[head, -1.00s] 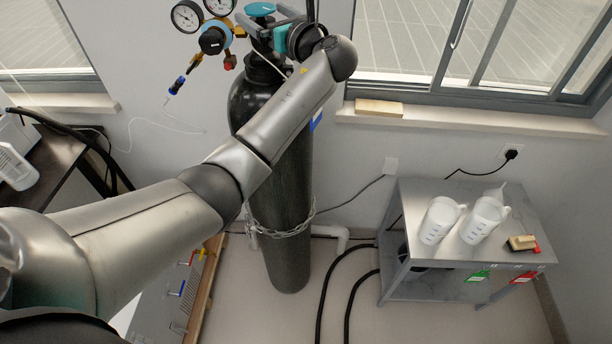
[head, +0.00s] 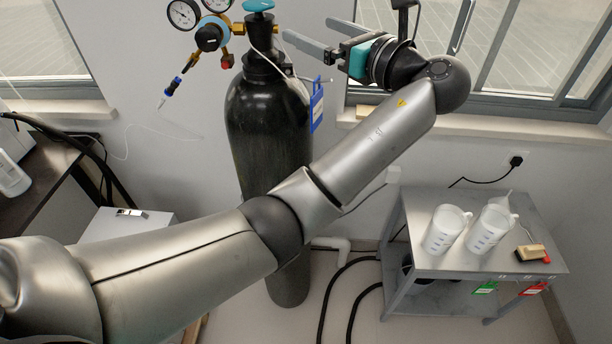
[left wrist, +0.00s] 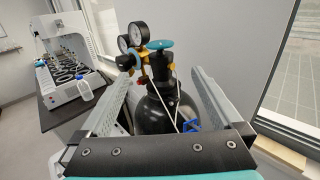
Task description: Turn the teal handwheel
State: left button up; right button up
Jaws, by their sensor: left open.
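The teal handwheel (head: 259,5) sits on top of the black gas cylinder (head: 268,125), at the top edge of the head view. In the left wrist view the handwheel (left wrist: 159,44) shows whole, ahead of the fingers and between their lines. My left gripper (head: 308,28) is open and empty, to the right of the handwheel and apart from it. Its two fingers point left toward the cylinder's valve. A regulator with two gauges (head: 200,15) is fixed to the valve, left of the handwheel. My right gripper is not in view.
A blue tag (head: 317,108) hangs at the cylinder's right shoulder. The window and sill (head: 500,125) lie behind my left wrist. A grey cart (head: 415,245) with white jugs (head: 446,229) stands at right. A white machine (left wrist: 65,55) stands on a dark bench in the left wrist view.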

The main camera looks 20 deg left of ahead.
pick_arm(q)
jog(key=s+f+n+h+b, duration=0.1)
jog(key=f+h, duration=0.1)
jog(key=f, duration=0.9)
jog(key=s+f+n+g+h+b, duration=0.1)
jog(key=f+n+h, duration=0.1)
jog(key=f, duration=1)
jog(key=s+a+f+n+h+b, duration=0.1)
jog(key=f+h, duration=0.3)
jog(key=f, duration=0.7)
jog(key=shift+s+f+n+b, duration=0.25)
jog(key=shift+s+n+b, duration=0.05)
jog(key=shift+b, duration=0.25)
jog(key=shift+f, duration=0.1)
